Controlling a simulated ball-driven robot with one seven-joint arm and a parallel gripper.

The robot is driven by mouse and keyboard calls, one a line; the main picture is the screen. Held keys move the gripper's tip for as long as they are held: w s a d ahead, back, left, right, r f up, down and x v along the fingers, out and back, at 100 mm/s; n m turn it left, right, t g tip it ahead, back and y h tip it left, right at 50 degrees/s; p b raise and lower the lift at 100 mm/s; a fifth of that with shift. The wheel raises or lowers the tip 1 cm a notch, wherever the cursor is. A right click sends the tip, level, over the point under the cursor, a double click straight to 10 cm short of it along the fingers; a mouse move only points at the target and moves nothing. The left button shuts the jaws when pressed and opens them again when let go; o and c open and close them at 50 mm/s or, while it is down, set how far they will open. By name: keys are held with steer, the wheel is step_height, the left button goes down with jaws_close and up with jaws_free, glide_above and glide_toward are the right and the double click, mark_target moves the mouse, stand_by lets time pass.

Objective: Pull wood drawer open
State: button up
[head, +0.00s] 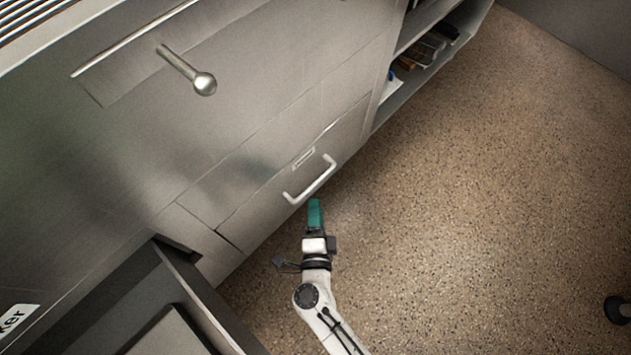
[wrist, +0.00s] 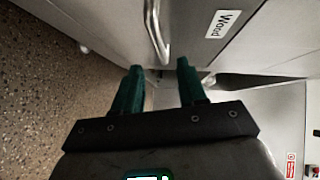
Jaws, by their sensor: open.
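The wood drawer (head: 290,185) is a grey metal front low in the cabinet in the head view. It looks flush with the cabinet face. The wrist view shows its label "Wood" (wrist: 222,23). Its pale bar handle (head: 311,181) also shows in the wrist view (wrist: 155,32), just beyond my fingertips. My gripper (head: 314,205) has green fingers and is just below the handle in the head view. In the wrist view my gripper (wrist: 160,72) is open, with a gap between its fingers. The handle's near end lines up with that gap; I cannot tell whether they touch.
A larger upper panel has a round-ended metal handle (head: 187,70). An open shelf (head: 425,50) with small items is at the top right. A dark box-like unit (head: 165,290) stands at lower left. The speckled floor (head: 490,190) to the right is mostly clear.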

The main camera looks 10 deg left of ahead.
mark_target(315, 183)
steer(key=w+b, duration=0.1)
steer(key=w, duration=0.5)
steer(key=w+a+f+b, duration=0.1)
steer(key=w, duration=0.1)
steer(key=shift+w+f+b, duration=0.1)
steer(key=shift+w+b, duration=0.25)
steer(key=shift+w, duration=0.05)
jaws_close()
